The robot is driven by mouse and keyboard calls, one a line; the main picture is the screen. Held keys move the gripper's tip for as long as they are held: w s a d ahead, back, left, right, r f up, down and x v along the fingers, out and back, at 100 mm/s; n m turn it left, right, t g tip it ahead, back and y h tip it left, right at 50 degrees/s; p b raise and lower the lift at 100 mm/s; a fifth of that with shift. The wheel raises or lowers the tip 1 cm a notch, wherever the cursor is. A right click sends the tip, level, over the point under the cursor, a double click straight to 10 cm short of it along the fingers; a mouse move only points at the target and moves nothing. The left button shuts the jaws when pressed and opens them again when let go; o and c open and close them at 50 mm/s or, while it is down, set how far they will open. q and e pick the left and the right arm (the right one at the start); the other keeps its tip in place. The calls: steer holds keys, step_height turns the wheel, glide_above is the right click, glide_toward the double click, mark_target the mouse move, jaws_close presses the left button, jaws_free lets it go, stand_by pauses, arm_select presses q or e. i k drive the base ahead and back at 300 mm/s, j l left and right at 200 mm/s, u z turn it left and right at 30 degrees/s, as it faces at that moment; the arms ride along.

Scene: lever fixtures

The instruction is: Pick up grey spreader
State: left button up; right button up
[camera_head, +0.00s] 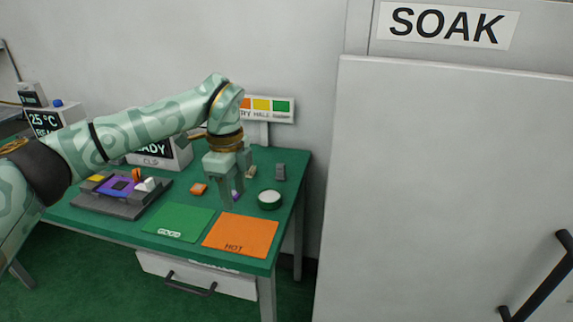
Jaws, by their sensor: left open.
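My left arm reaches in from the left, and my left gripper (233,197) points down over the table, left of and in front of the grey block. Its fingers are apart, and it is not touching the grey block. A small purple thing (236,196) shows by the fingertips; I cannot tell whether it lies between or behind them. My right gripper is out of view.
A round green-and-white container (269,199) and a small tan piece (250,172) lie near the grey block. An orange piece (198,189) lies left. Green GOOD (180,221) and orange HOT (240,236) mats lie in front. A large SOAK cabinet (440,180) stands right.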

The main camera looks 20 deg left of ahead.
mark_target(281, 175)
steer(key=i, duration=1.1)
